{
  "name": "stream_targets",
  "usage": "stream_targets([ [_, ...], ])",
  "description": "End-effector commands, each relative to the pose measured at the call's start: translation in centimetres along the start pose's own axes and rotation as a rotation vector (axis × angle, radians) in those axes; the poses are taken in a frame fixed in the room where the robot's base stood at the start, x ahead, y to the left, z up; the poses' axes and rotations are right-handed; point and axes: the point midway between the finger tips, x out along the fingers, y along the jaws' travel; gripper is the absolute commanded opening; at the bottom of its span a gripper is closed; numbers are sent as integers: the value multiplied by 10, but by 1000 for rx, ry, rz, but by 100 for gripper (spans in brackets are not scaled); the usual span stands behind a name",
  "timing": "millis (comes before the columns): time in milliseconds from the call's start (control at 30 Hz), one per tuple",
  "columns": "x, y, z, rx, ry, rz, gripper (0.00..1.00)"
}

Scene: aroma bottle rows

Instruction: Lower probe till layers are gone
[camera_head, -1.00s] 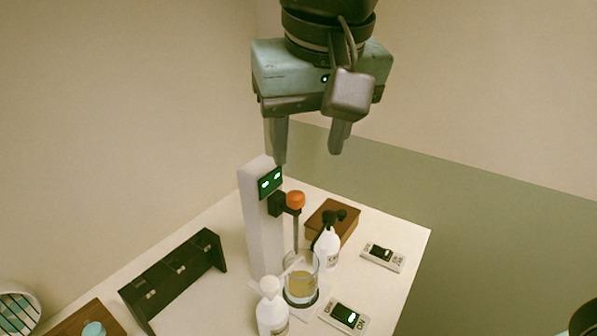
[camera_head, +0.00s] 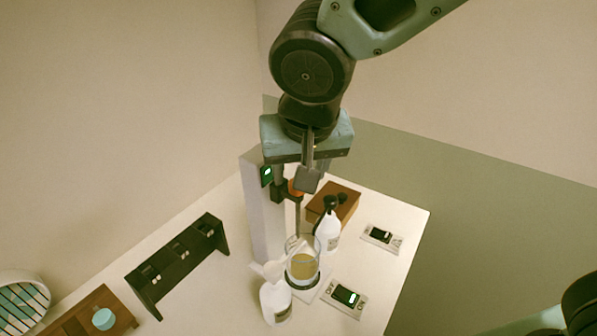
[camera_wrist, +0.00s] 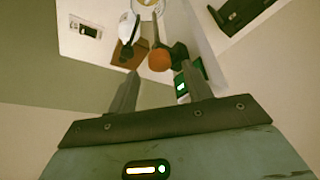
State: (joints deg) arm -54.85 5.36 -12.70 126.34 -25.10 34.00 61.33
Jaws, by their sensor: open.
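My gripper (camera_head: 300,182) is open and points down. Its fingers are on either side of the probe's orange knob (camera_head: 294,188), which is partly hidden behind my wrist. In the wrist view the orange knob (camera_wrist: 159,60) lies just beyond and between the open fingertips (camera_wrist: 160,82); no contact shows. The thin probe rod (camera_head: 298,217) hangs from the knob's black holder, beside the white column (camera_head: 262,222) with its lit green display (camera_head: 267,175). Its lower end goes into the glass beaker (camera_head: 289,250), which holds amber liquid (camera_head: 304,267). I cannot make out separate layers.
A dark-topped white bottle (camera_head: 328,233), a brown box (camera_head: 343,205) and a white bottle (camera_head: 275,302) crowd the beaker. A lit switch (camera_head: 346,297) and a second switch (camera_head: 381,237) lie right. A black rack (camera_head: 178,266) stands left.

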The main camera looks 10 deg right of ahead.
Motion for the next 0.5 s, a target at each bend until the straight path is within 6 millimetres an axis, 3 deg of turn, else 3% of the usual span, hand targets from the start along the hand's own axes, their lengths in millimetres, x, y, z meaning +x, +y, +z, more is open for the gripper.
stream_targets([
  [200, 23, 0, 0, 0, -2, 2, 50],
  [500, 28, 0, 0, 0, 0, -1, 50],
])
